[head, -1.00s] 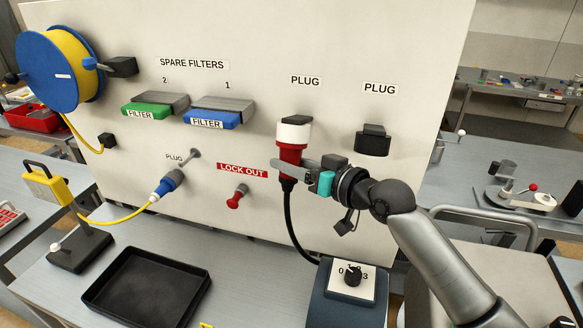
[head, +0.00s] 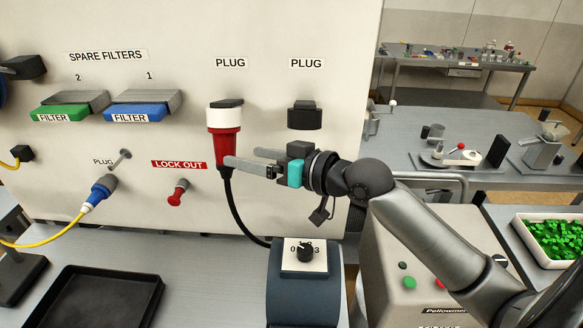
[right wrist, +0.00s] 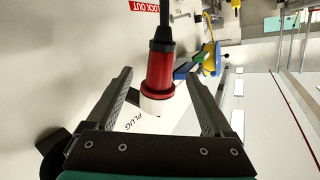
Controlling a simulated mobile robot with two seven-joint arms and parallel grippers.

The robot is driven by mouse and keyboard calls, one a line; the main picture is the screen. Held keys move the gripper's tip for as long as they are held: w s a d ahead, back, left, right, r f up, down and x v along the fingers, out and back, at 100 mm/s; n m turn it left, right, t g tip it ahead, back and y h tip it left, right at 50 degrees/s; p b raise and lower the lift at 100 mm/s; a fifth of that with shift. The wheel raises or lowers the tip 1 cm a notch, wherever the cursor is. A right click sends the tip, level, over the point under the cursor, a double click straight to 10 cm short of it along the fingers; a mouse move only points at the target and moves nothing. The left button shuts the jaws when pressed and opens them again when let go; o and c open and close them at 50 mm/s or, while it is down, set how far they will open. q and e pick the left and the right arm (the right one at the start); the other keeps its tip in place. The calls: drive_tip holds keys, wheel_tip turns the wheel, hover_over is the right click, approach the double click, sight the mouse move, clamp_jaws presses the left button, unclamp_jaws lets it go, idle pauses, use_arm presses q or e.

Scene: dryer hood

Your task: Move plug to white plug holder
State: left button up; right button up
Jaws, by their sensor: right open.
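A red plug (head: 226,148) with a black cable hangs upright under the left PLUG label. Its top is in the white plug holder (head: 224,117), below a black mount. Red plug (right wrist: 160,75) and white part (right wrist: 157,104) also show in the right wrist view. My right gripper (head: 243,160) is open beside the plug's lower part; one finger overlaps the plug in the head view. In the right wrist view the fingers (right wrist: 160,90) stand apart on both sides of the plug, with visible gaps. My left gripper is not in view.
An empty black plug holder (head: 305,115) is to the right. A blue plug (head: 100,192) with a yellow cable is at the left, near a red lockout knob (head: 177,193). A dial box (head: 305,285) stands below my right arm. A black tray (head: 105,297) lies on the table.

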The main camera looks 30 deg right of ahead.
drive_tip(key=b+v, duration=0.2)
drive_tip(key=v, duration=0.7)
idle(0.7)
